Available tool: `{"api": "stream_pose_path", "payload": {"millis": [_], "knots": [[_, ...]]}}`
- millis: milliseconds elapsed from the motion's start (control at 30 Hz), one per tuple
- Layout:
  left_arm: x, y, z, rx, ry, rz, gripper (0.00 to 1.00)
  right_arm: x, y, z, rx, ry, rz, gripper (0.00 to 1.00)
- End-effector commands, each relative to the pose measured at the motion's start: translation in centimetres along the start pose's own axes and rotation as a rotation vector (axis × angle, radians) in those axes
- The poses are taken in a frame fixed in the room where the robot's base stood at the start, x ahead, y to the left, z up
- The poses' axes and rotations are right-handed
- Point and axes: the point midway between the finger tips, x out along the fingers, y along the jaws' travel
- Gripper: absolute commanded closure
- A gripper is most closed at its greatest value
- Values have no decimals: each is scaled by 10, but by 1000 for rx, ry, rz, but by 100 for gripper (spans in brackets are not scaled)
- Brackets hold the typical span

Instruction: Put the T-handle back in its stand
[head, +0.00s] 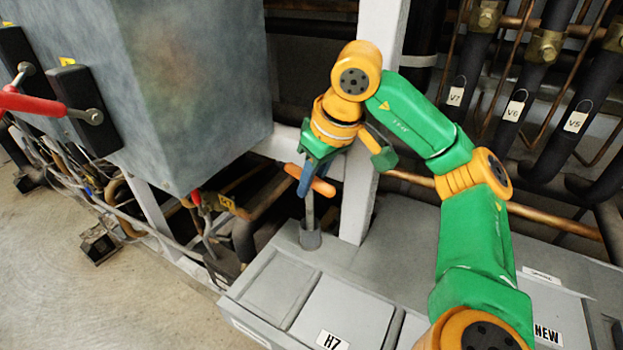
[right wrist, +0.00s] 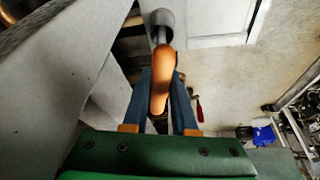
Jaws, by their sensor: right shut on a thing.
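The T-handle has an orange grip (head: 322,187) and a grey metal shaft (head: 309,210). It stands close to upright, and its shaft's lower end meets the mouth of a grey cup-like stand (head: 310,240). How deep the shaft sits inside is hidden. My right gripper (head: 305,181) is shut on the orange grip from above. In the right wrist view the grip (right wrist: 160,85) lies between the two blue fingers, with the stand (right wrist: 162,20) beyond it. My left gripper is not in view.
The stand is on a grey cabinet top with lidded bins, one labelled H7 (head: 333,340). A pale upright post (head: 360,190) rises just right of the stand. A grey metal box (head: 190,90) hangs at the left. Pipes with V5, V6 and V7 tags run at the back right.

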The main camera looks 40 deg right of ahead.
Motion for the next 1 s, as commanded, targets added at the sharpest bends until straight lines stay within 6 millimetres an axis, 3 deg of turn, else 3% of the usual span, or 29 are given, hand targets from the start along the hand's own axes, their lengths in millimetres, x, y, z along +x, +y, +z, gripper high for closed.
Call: {"api": "stream_pose_path", "payload": {"millis": [33, 133, 167, 467, 567, 633, 733, 1000], "knots": [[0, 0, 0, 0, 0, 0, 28, 0, 0, 0, 0, 1, 0, 69], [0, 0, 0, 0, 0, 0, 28, 0, 0, 0, 0, 1, 0, 42], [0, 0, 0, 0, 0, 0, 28, 0, 0, 0, 0, 1, 0, 39], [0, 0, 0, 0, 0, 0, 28, -4, 0, 0, -1, 0, 0, 39], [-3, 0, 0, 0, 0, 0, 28, -22, 0, -1, 0, 5, -1, 39], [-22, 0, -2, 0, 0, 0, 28, -47, 0, -4, 1, 4, 1, 39], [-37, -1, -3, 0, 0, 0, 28, -66, 0, -3, 0, 2, 1, 39], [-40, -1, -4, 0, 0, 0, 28, -71, 0, 0, 0, 0, 0, 39]]}}
